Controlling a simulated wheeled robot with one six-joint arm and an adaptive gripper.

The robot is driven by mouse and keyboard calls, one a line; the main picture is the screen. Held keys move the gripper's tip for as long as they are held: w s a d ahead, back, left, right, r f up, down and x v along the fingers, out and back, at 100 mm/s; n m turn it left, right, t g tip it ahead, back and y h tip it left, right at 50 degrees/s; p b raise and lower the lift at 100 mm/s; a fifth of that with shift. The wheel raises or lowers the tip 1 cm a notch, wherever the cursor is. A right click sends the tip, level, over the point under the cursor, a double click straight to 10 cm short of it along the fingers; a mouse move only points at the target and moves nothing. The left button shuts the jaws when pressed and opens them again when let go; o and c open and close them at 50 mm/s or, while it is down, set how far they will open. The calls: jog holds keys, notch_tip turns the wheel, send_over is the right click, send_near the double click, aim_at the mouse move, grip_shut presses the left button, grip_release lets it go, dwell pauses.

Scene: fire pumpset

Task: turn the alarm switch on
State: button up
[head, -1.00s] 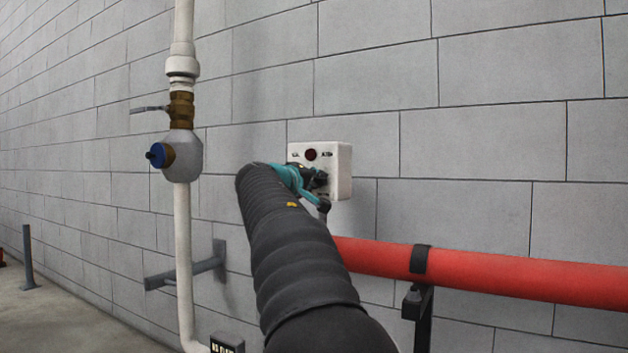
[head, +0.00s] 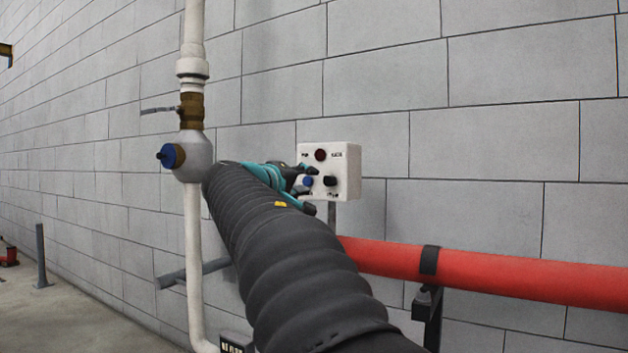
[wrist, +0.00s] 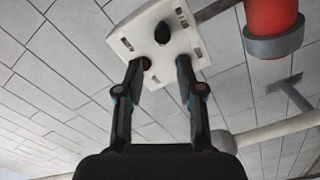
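The alarm box (head: 345,160) is a white panel on the block wall. It has a dark red lamp (head: 320,155) on top, a blue button (head: 308,181) at lower left and a black rotary knob (head: 330,180) at lower right. My gripper (head: 309,188) is open and empty at the box's left side, with its fingers near the blue button. In the wrist view the open fingers (wrist: 159,66) stand apart before the box (wrist: 185,40), and the black knob (wrist: 162,34) shows beyond them. Which way the knob is turned is too small to tell.
A red pipe (head: 500,275) with a black clamp (head: 429,261) runs below the box to the right. A white vertical pipe (head: 193,240) with a brass valve (head: 191,110) and a blue-capped fitting (head: 172,156) stands left of my arm. The wall right of the box is clear.

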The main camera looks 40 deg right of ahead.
jog(key=shift+v, duration=1.15)
